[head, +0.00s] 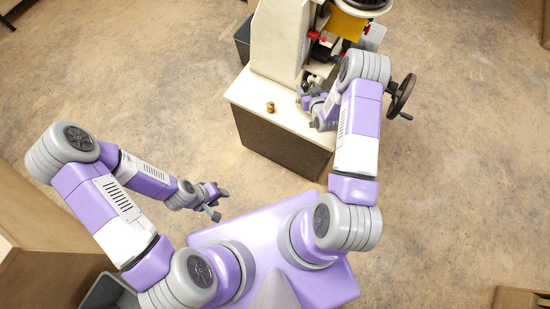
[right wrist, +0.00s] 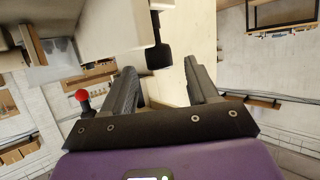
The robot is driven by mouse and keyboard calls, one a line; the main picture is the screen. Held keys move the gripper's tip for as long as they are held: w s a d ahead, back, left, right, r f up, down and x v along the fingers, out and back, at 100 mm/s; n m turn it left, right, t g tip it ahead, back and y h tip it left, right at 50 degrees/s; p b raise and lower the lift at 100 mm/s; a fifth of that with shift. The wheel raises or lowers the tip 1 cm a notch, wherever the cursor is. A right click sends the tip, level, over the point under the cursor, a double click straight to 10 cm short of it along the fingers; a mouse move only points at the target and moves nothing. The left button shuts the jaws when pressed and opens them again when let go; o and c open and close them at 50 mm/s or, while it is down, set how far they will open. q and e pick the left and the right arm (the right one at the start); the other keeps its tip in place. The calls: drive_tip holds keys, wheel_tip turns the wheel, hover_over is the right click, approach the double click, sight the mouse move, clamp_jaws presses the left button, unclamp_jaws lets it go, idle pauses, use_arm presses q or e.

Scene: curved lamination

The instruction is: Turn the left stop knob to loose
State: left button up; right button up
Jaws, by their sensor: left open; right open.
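A black knob (right wrist: 158,52) on a short stem hangs from a pale machine part (right wrist: 112,30) in the right wrist view. I cannot tell whether it is the left stop knob. My right gripper (right wrist: 160,74) is open, with its two dark fingers below and on either side of the black knob, and nothing shows held between them. In the head view my right gripper (head: 306,90) is at the machine's foot, partly hidden by my own arm. My left gripper (head: 216,200) is open and empty over the floor, away from the machine.
The cream machine (head: 280,40) stands on a dark-sided base (head: 280,143). A small brass piece (head: 270,107) sits on its top. Red-tipped parts (head: 318,36) and a handwheel (head: 402,96) are near my right arm. Floor around my left gripper is clear.

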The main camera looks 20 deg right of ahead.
drive_tip(key=s+a+f+g+y+b, duration=0.2)
drive_tip(key=s+a+f+g+b, duration=0.3)
drive_tip(key=s+a, duration=0.6)
drive_tip(key=s+a+f+m+g+y+b, duration=0.1)
drive_tip(key=s+a+f+g+y+b, duration=0.2)
drive_tip(key=s+a+f, duration=0.7)
drive_tip(key=shift+s+a+f+m+g+b, duration=0.2)
drive_tip(key=shift+s+a+m+g+b, duration=0.15)
drive_tip(key=shift+s+g+b, duration=0.8)
drive_tip(key=shift+w+g, duration=0.25)
drive_tip(key=shift+g, duration=0.1)
